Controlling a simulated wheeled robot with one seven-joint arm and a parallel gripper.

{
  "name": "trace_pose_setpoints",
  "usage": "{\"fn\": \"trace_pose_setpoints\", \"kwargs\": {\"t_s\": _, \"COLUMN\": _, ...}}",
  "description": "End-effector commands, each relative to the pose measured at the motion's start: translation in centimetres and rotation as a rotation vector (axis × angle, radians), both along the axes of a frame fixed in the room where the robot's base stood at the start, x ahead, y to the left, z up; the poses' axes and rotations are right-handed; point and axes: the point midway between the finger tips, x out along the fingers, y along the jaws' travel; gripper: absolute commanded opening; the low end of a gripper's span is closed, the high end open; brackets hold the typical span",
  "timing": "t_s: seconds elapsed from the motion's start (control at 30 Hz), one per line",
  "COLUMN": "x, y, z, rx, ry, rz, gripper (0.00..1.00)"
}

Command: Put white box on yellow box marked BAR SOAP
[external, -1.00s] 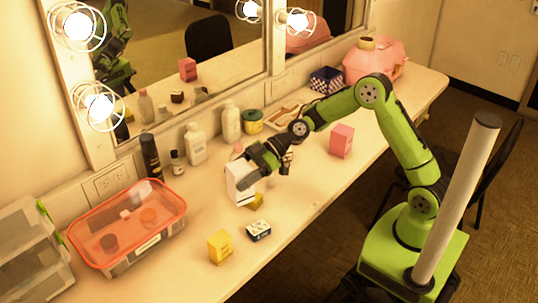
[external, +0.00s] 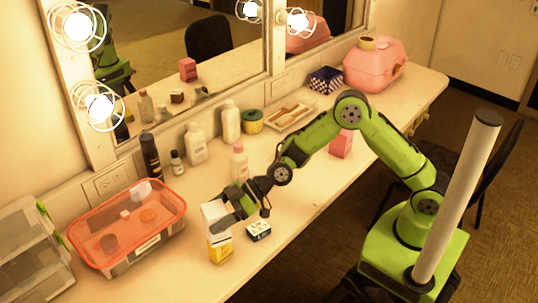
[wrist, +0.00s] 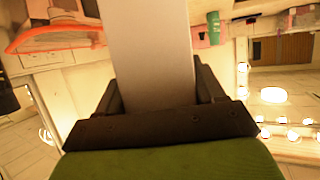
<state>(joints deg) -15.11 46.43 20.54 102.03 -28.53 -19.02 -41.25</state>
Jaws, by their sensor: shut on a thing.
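The white box (external: 211,212) is upright in my gripper (external: 228,212), near the front edge of the counter. My gripper is shut on it. In the wrist view the white box (wrist: 152,50) fills the space between the two dark fingers (wrist: 155,105). The yellow box (external: 219,250) stands on the counter directly below the white box in the external view, its upper part covered. I cannot tell whether the two boxes touch. The lettering on the yellow box is too small to read.
A small dark-and-white box (external: 259,231) lies just right of the yellow box. An orange-lidded container (external: 128,222) stands to the left. Several bottles (external: 195,143) line the mirror side, with a pink bottle (external: 239,162) behind my gripper. A pink box (external: 341,143) is farther right.

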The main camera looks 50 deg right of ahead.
Motion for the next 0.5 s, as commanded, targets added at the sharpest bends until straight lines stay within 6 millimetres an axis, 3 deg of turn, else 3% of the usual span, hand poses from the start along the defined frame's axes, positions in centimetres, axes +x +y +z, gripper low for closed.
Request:
{"fn": "trace_pose_setpoints", "kwargs": {"t_s": 0.27, "x": 0.02, "y": -0.01, "z": -0.26, "rx": -0.001, "ry": -0.001, "rz": -0.001, "gripper": 0.36}}
{"fn": "trace_pose_setpoints", "kwargs": {"t_s": 0.3, "x": 0.01, "y": -0.03, "z": -0.18, "rx": -0.001, "ry": -0.001, "rz": -0.001, "gripper": 0.74}}
{"fn": "trace_pose_setpoints", "kwargs": {"t_s": 0.43, "x": 0.01, "y": -0.02, "z": -0.12, "rx": -0.001, "ry": 0.000, "rz": 0.000, "gripper": 0.93}}
{"fn": "trace_pose_setpoints", "kwargs": {"t_s": 0.5, "x": 0.01, "y": -0.02, "z": -0.11, "rx": -0.001, "ry": 0.000, "rz": 0.000, "gripper": 0.93}}
